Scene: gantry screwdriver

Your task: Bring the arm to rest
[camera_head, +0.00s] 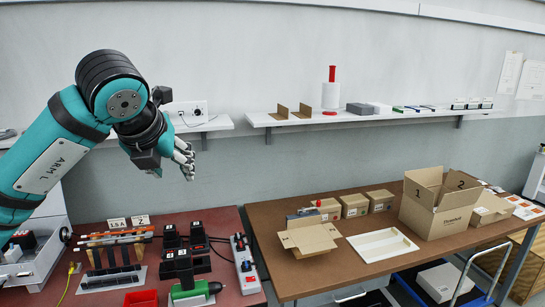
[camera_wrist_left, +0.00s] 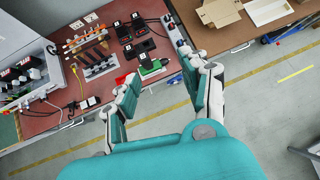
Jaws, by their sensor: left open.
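My left arm (camera_head: 60,155), teal and marked "ARM L", comes in from the left in the head view and bends down at the wrist. My left gripper (camera_head: 186,160) hangs in the air in front of the grey wall, above the red-brown bench. In the left wrist view its two fingers (camera_wrist_left: 160,92) are spread apart with only floor and bench edge seen between them, so it is open and empty. My right gripper is not in view.
The red-brown bench (camera_head: 95,228) holds a green screwdriver (camera_head: 195,290), black chargers (camera_head: 183,262) and a power strip (camera_head: 244,262). The brown table (camera_head: 345,276) on the right holds cardboard boxes (camera_head: 438,203) and a white tray (camera_head: 383,245). A wall shelf (camera_head: 365,118) runs behind.

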